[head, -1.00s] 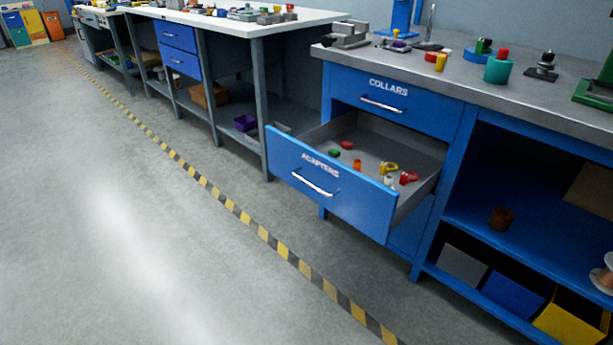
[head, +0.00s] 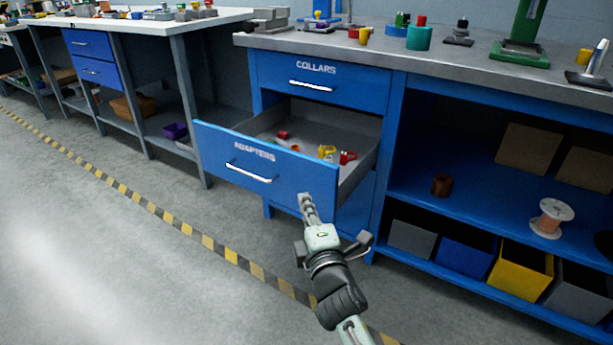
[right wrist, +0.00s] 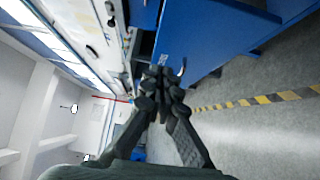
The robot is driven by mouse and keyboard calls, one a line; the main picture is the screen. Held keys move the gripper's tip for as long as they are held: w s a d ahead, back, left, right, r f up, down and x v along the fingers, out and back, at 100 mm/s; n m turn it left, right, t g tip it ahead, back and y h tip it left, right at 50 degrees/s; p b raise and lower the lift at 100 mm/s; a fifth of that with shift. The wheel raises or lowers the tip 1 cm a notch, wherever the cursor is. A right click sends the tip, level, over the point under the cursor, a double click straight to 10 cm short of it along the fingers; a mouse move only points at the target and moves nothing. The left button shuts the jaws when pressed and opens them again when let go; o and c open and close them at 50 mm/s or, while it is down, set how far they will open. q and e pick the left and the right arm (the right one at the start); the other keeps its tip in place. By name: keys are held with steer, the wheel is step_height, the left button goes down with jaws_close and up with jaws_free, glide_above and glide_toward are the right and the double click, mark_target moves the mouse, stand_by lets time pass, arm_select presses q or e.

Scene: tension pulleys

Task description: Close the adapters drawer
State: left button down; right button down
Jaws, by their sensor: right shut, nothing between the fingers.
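The adapters drawer (head: 222,152) is pulled open, with its blue labelled front standing out from the bench. Its silver handle (head: 248,173) is on the front. Small red, yellow and other coloured parts (head: 326,152) lie inside it. My right gripper (head: 305,200) is shut and empty, its fingertips at the right end of the drawer front; I cannot tell if they touch it. In the right wrist view the closed fingers (right wrist: 160,75) point toward the blue drawer front. My left gripper is not in view.
The collars drawer (head: 345,88) above is closed. The steel bench top (head: 390,60) carries several parts. Blue shelves at right hold bins, including a yellow bin (head: 521,270), and a wire spool (head: 552,217). The floor before the drawer is open, crossed by striped tape (head: 180,228).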

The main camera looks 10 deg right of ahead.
glide_toward(304, 162)
steer(key=w+a, duration=0.3)
steer(key=shift+w+d, duration=1.15)
steer(key=shift+w, duration=0.05)
steer(key=shift+w+d+f, duration=0.1)
steer(key=shift+w+d, duration=0.15)
steer(key=shift+w, duration=0.05)
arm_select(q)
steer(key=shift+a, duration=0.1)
arm_select(e)
steer(key=shift+d, duration=0.1)
